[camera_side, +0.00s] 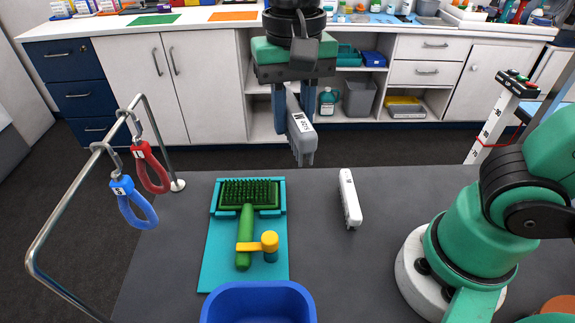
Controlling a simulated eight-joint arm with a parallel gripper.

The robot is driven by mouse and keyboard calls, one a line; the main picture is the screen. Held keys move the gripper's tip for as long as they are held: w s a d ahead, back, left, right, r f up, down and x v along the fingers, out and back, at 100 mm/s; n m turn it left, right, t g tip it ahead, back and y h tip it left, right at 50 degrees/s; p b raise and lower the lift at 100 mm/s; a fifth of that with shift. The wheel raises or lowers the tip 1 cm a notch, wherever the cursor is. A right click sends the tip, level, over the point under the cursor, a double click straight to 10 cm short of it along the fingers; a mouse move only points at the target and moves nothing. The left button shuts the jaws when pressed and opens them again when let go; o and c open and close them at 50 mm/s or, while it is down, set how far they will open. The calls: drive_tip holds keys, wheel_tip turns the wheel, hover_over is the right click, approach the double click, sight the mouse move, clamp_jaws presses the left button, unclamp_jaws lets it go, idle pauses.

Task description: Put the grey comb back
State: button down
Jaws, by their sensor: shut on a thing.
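My gripper (292,110) is shut on the grey comb (302,147), which has a white label along its side. The comb hangs steeply, teeth end down, in the air above the far edge of the dark grey table (330,260). It is clear of the things on the table in this view. My fingers partly hide its upper end. A white comb-like piece (350,200) lies on the table to the right of the mat.
A green brush (246,225) and a yellow-topped piece (268,242) are on a teal mat (218,262). A blue bin (258,287) stands at the front. A metal rail (70,205) with red (152,170) and blue (133,200) loops rises at left.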

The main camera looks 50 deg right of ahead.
sight(312, 208)
drive_tip(key=d+m, duration=0.3)
drive_tip(key=d, duration=0.3)
wheel_tip(312, 208, down, 19)
drive_tip(key=shift+a+r, duration=0.15)
drive_tip(key=shift+r, duration=0.05)
idle(0.3)
drive_tip(key=shift+f, duration=0.1)
drive_tip(key=c, duration=0.7)
unclamp_jaws()
drive_tip(key=shift+w, duration=0.1)
drive_tip(key=shift+o, duration=0.2)
